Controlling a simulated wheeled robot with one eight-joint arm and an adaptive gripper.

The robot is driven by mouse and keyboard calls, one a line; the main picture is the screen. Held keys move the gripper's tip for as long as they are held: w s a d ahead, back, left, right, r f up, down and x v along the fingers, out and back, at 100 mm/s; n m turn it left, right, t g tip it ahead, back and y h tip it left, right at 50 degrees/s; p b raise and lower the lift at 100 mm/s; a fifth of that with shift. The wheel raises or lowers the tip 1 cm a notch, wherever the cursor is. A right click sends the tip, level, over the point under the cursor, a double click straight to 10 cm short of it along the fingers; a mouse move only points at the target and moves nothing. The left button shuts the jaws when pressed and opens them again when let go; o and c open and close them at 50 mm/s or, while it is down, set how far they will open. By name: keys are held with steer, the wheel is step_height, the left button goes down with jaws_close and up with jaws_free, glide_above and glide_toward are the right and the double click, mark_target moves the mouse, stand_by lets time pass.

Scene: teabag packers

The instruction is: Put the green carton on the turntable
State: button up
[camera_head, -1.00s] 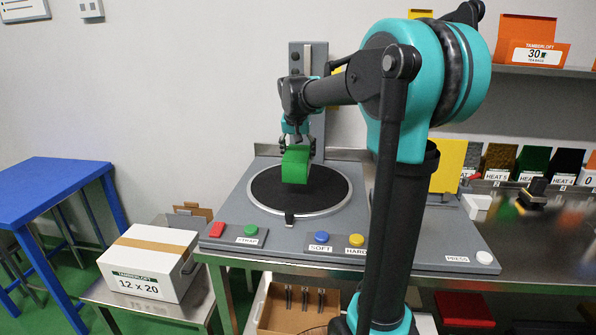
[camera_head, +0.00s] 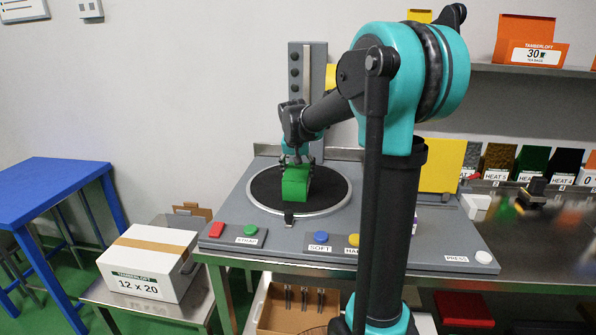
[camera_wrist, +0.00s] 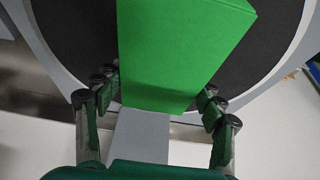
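The green carton (camera_head: 295,187) is upright over the black turntable (camera_head: 333,194), near its middle. It looks to be at or very near the disc surface; I cannot tell for sure whether it touches. My gripper (camera_head: 297,160) is above the carton, with its fingers on either side of the carton's upper part.
Colored buttons, such as red (camera_head: 217,229) and blue (camera_head: 320,237), line the machine's front edge. A grey column (camera_head: 307,75) stands behind the turntable. A white box (camera_head: 148,262) sits on a low stand at the left. The disc is bare around the carton.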

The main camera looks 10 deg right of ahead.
steer(key=o, duration=0.3)
steer(key=shift+o, duration=0.2)
steer(key=v, duration=1.2)
steer(key=shift+r, duration=0.15)
